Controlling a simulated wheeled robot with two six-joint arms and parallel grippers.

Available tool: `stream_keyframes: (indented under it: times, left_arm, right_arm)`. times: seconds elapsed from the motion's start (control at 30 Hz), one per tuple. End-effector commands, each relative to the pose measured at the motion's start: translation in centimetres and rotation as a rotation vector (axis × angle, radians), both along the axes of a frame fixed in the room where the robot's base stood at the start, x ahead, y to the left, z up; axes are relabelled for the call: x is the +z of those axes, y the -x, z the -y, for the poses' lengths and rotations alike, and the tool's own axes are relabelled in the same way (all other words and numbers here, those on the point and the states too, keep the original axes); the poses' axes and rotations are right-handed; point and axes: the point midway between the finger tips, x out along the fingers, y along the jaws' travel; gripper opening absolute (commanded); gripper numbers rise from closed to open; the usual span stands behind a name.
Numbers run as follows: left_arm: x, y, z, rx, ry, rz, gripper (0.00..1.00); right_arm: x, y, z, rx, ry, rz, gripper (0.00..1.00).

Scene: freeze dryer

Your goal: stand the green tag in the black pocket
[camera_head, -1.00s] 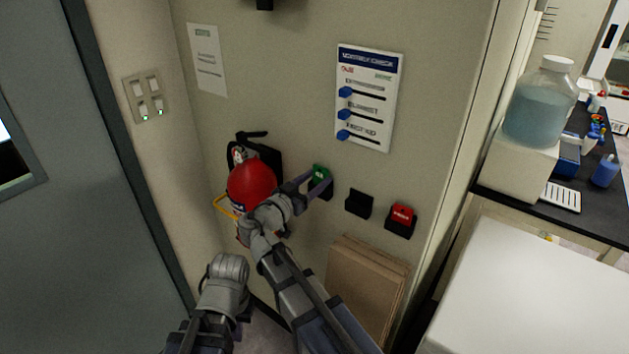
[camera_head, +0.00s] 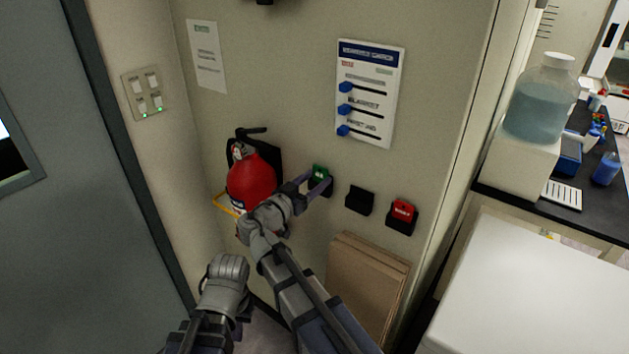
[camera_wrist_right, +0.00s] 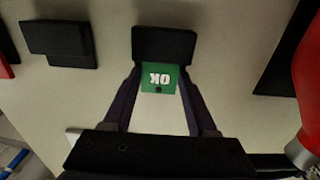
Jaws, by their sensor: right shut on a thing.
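The green tag (camera_head: 319,172) is at the left black pocket (camera_head: 326,188) on the wall. In the right wrist view the tag (camera_wrist_right: 159,77) shows upside-down "OK" letters, and its edge meets the black pocket (camera_wrist_right: 164,44). I cannot tell how deep it sits. My right gripper (camera_head: 316,184) is shut on the tag, with one finger at each side; it also shows in the right wrist view (camera_wrist_right: 160,82). My left gripper (camera_head: 226,280) is low at the left, away from the tag, and its fingers cannot be made out.
An empty black pocket (camera_head: 359,201) is to the right, then a pocket with a red tag (camera_head: 403,211). A red fire extinguisher (camera_head: 251,182) hangs close left of my right gripper. A sign with blue sliders (camera_head: 369,95) is above. Brown boards (camera_head: 365,285) lean below.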

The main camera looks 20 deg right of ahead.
Motion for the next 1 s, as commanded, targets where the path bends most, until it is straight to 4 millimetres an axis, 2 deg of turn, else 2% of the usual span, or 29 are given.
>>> stream_keyframes:
  times: [0.23,0.27,0.53,1.0]
  left_arm:
    - [-0.06,0.00,0.00,0.000,0.000,0.000,0.00]
    - [-0.06,0.00,-0.01,0.000,0.000,0.000,0.00]
    - [-0.06,0.00,0.00,0.000,0.000,0.000,0.00]
    - [-0.06,0.00,-0.01,0.000,0.000,0.000,0.00]
  right_arm:
    - [-0.06,0.00,0.00,0.000,0.000,0.000,0.07]
    - [-0.06,0.00,0.00,0.000,0.000,0.000,0.61]
    - [-0.06,0.00,0.00,0.000,0.000,0.000,0.92]
    - [-0.06,0.00,0.00,0.000,0.000,0.000,0.93]
